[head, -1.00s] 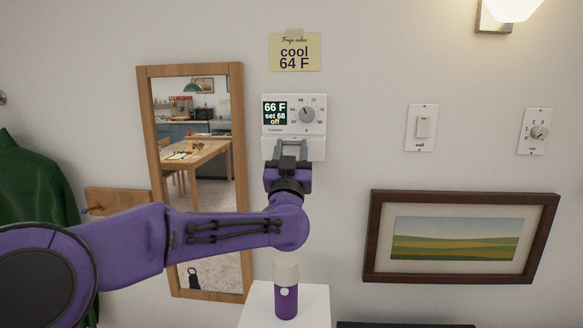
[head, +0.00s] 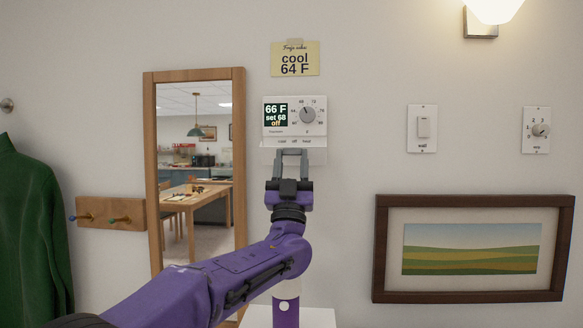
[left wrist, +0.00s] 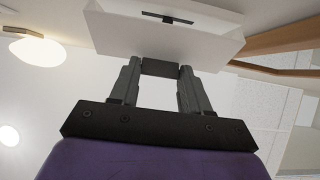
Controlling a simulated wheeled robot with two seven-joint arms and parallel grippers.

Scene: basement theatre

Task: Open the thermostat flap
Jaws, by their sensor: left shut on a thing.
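The white thermostat (head: 309,129) is on the wall, with a dark screen reading 66 F, set 68, off, and a round dial. Its white flap (head: 318,156) is swung down along the lower edge, and a row of labels, cool, off, heat, shows above it. My left gripper (head: 292,154) reaches up from below, its fingers shut on the flap's grey pull tab. In the left wrist view, the tab (left wrist: 160,68) sits between the two fingertips, with the white underside beyond. My right gripper is not in view.
A note reading cool 64 F (head: 295,60) is above the thermostat. A wood-framed mirror (head: 152,170) hangs left, beside a peg rack (head: 110,204) and green garment (head: 30,235). Right are a switch (head: 423,127), a dial plate (head: 536,130) and a framed picture (head: 470,298).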

